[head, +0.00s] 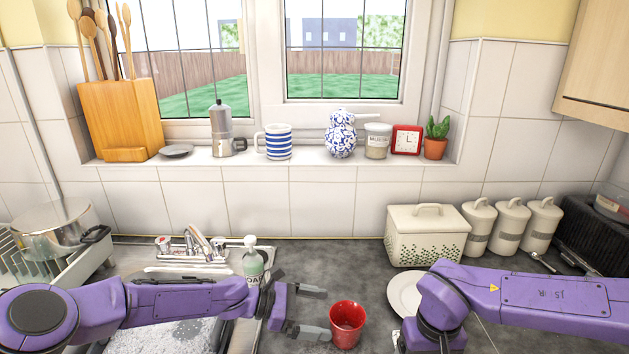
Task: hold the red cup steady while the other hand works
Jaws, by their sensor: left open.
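The red cup (346,326) stands upright on the dark counter, just right of the sink. My left gripper (318,311) comes in from the left with its grey fingers open. One finger is behind and left of the cup, the other is close to the cup's left side; I cannot tell whether it touches. The cup is not clasped. My right arm reaches in from the right over a white plate, and its gripper is out of sight below the picture edge.
The sink (160,338) with suds lies under my left arm, with a tap (203,245) and soap bottle (253,262) behind. A white plate (404,292) is right of the cup. A cream bread bin (427,236) and canisters (512,226) stand at the back right. The counter behind the cup is clear.

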